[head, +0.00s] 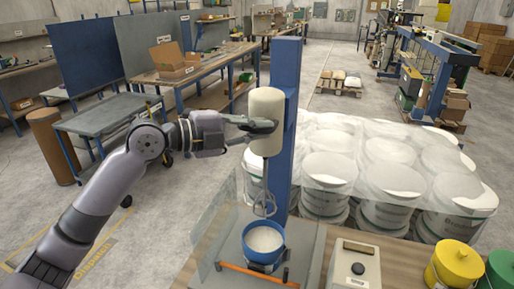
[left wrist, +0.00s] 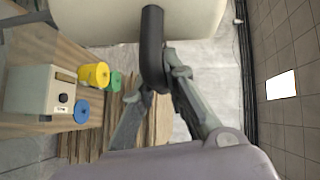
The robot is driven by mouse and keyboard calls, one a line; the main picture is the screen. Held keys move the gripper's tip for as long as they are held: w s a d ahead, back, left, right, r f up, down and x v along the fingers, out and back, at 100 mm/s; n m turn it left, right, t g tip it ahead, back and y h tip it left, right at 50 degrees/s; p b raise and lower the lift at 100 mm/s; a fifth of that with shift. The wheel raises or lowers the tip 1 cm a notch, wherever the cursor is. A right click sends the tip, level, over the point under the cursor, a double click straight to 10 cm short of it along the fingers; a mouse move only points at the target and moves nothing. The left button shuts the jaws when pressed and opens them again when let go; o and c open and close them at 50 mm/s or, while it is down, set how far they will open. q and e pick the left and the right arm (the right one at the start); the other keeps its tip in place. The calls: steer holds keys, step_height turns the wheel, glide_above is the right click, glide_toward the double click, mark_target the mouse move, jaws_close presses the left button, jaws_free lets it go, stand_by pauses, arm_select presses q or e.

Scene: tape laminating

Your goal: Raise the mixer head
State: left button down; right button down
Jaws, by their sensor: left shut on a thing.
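The cream mixer head (head: 267,104) is mounted on a blue upright column (head: 286,70). My left gripper (head: 262,126) is at the front of the mixer head. In the left wrist view, its fingers (left wrist: 158,82) are shut on the dark curved handle (left wrist: 152,38) of the mixer head (left wrist: 100,18). My right gripper is not in view.
A control box (head: 355,265) with a dark knob stands right of the bowl. Yellow (head: 455,264) and green (head: 500,270) pots are at the right. Wrapped white buckets (head: 390,180) stand behind. A clear panel (head: 212,225) is left of the bowl.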

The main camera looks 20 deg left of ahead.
arm_select(q)
steer(key=shift+r, duration=1.1)
steer(key=shift+a+r, duration=0.1)
steer(key=c, duration=1.6)
jaws_free()
steer(key=shift+f, duration=0.2)
steer(key=v, duration=1.2)
